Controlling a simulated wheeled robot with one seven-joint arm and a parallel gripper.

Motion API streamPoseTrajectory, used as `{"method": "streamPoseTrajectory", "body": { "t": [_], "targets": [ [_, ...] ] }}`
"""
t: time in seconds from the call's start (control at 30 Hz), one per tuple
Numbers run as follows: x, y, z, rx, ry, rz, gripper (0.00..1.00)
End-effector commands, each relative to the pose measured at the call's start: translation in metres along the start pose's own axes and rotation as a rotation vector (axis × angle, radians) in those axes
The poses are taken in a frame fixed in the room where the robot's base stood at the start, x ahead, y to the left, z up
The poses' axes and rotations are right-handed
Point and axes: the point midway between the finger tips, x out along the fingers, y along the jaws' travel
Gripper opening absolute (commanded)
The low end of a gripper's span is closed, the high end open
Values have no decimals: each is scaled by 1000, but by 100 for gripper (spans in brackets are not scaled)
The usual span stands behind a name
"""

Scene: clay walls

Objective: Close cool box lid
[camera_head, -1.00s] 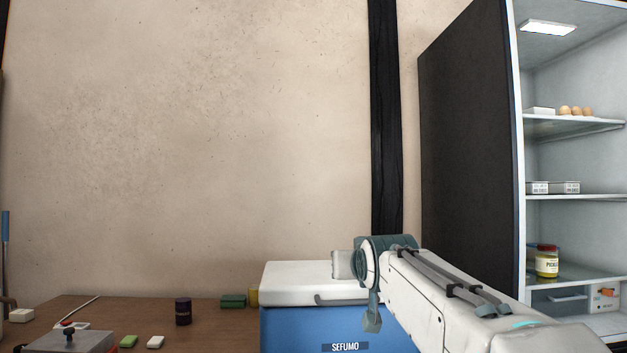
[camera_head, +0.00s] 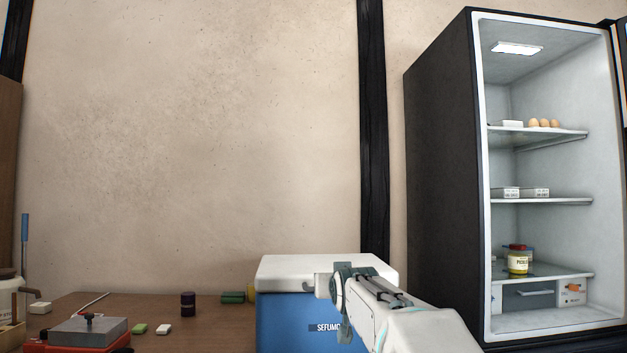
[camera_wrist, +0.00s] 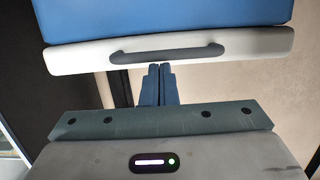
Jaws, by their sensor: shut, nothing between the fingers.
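The cool box (camera_head: 285,318) is blue with a white lid (camera_head: 300,266). The lid lies flat along the top of the body, and I see no gap between them. In the wrist view the box appears upside down, with its blue body (camera_wrist: 165,18) above the white lid (camera_wrist: 75,57) and the lid's dark handle (camera_wrist: 165,53). My gripper (camera_wrist: 159,68) is shut and empty, its blue fingertips just beside the lid's edge near the handle. I cannot tell whether they touch it. In the head view my arm hides the box's right front.
An open fridge (camera_head: 440,170) with food on its shelves stands to the right. The wooden table (camera_head: 215,335) left of the box holds a dark jar (camera_head: 188,304), a green box (camera_head: 233,297), small blocks and a red-and-grey device (camera_head: 90,335).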

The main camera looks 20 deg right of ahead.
Motion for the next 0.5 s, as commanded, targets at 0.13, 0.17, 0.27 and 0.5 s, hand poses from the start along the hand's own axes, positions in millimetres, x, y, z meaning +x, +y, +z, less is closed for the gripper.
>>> {"method": "streamPoseTrajectory", "body": {
  "t": [0.13,0.17,0.27,0.5],
  "targets": [
    [8,4,26,-1,-57,9,0],
    [8,4,26,-1,-57,9,0],
    [8,5,24,-1,-55,9,0],
    [-5,4,-13,-1,-29,10,0]
  ]
}}
